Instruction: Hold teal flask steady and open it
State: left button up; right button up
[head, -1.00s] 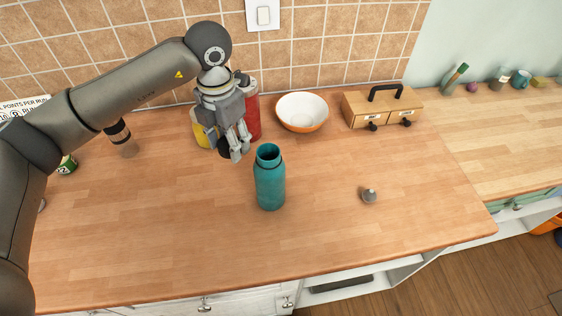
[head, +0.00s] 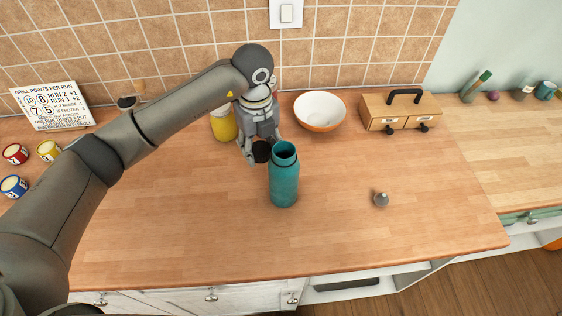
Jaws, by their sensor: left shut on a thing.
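The teal flask (head: 284,186) stands upright on the wooden counter, and its dark mouth is uncovered. My left gripper (head: 262,151) is just behind and to the left of the flask's neck. It is shut on a round black cap (head: 262,150), held beside the flask's mouth and off it. Whether the fingers touch the flask is hard to tell. My right gripper is not in view.
A white and orange bowl (head: 320,112) and a wooden drawer box (head: 399,110) stand behind. A yellow container (head: 223,123) is partly behind my arm. A small grey object (head: 381,199) lies to the right. Small cans (head: 15,154) and a sign (head: 52,105) are at far left. The front counter is clear.

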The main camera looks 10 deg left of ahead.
aim_at(263, 174)
pick_arm(q)
notch_tip(263, 174, down, 8)
jog(key=shift+r+p, duration=0.1)
jog(key=shift+p, duration=1)
jog(key=shift+f, duration=0.25)
jog(key=shift+f, duration=0.1)
jog(key=o, duration=0.7)
jog(key=shift+f, duration=0.1)
jog(key=o, duration=0.4)
jog(key=shift+o, duration=0.2)
